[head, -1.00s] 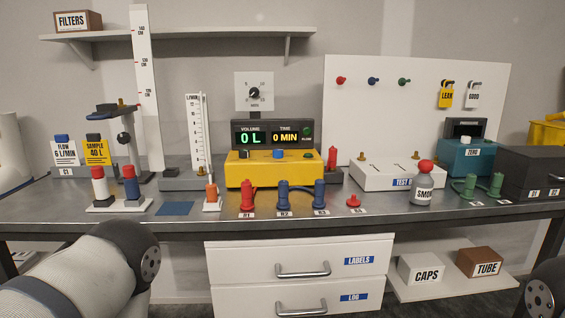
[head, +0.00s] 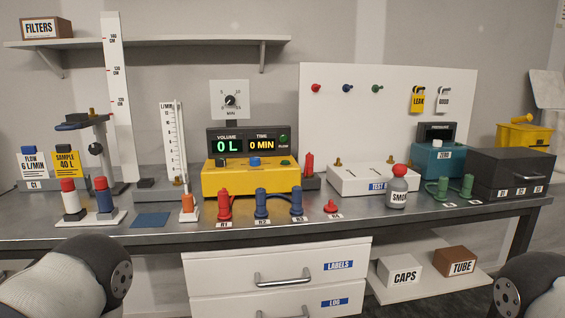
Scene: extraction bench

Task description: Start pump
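The yellow pump (head: 235,183) stands on the bench in the middle of the head view. Its top carries a black knob, a blue knob (head: 254,161) and a small green button (head: 285,162). The black display (head: 247,142) behind it reads 0 L and 0 MIN, with a green light labelled FLOW at its right. Parts of my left arm show at the lower left and of my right arm at the lower right. Neither gripper's fingers are in view, and nothing of mine touches the pump.
Red and blue fittings (head: 261,205) stand along the bench front before the pump. A flow tube (head: 173,145) stands to its left, a white test block (head: 374,178) to its right. A smoke bottle (head: 397,188) and dark box (head: 511,172) stand farther right. Drawers (head: 277,265) are below.

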